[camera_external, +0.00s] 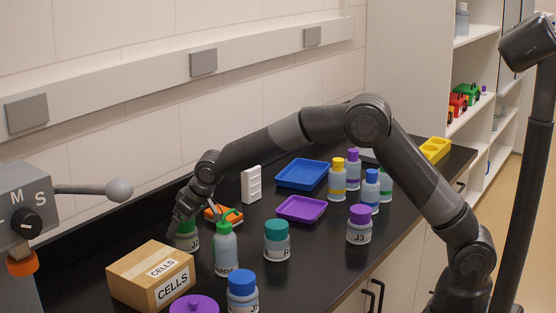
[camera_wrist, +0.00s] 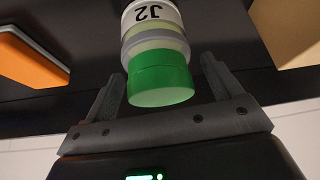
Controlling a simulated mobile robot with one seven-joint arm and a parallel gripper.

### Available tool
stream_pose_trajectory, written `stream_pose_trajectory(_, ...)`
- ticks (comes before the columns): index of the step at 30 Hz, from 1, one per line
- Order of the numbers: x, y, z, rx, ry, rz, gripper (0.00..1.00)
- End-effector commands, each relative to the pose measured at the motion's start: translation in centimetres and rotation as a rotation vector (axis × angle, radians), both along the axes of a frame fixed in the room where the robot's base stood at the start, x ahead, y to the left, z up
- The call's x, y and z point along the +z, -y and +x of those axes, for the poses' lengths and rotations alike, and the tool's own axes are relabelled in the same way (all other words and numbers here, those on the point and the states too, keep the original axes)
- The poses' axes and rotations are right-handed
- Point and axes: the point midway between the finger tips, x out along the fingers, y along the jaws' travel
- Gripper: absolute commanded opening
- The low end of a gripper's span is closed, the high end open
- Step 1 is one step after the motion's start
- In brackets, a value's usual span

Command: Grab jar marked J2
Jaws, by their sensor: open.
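The jar marked J2 (camera_wrist: 160,72) has a green lid and a white label, which reads upside down in the wrist view. In the external view its green lid and upper body (camera_external: 187,241) show behind the cardboard box, partly hidden by the box and my arm. My gripper (camera_wrist: 163,75) is open, with one finger on each side of the green lid and visible gaps beside it. In the external view my gripper (camera_external: 185,214) is just above the jar, its fingers hard to make out.
The CELLS cardboard box (camera_external: 152,276) stands in front of the jar. A green-topped wash bottle (camera_external: 226,250) is close on the right. An orange item (camera_external: 222,214) lies behind; it also shows in the wrist view (camera_wrist: 33,55). Jar J3 (camera_external: 359,225) stands farther right.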

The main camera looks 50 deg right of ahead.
Motion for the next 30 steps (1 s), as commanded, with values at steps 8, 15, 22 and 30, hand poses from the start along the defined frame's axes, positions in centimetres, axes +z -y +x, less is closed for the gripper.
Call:
stream_pose_trajectory(8,-1.06,-0.11,0.62,0.0,0.001,0.0,0.84)
stream_pose_trajectory(15,-1.05,-0.11,0.61,0.0,0.0,0.0,0.69)
stream_pose_trajectory(22,-1.04,-0.11,0.61,0.0,0.0,0.0,0.5)
stream_pose_trajectory(30,-0.99,-0.1,0.63,0.0,0.001,0.0,0.32)
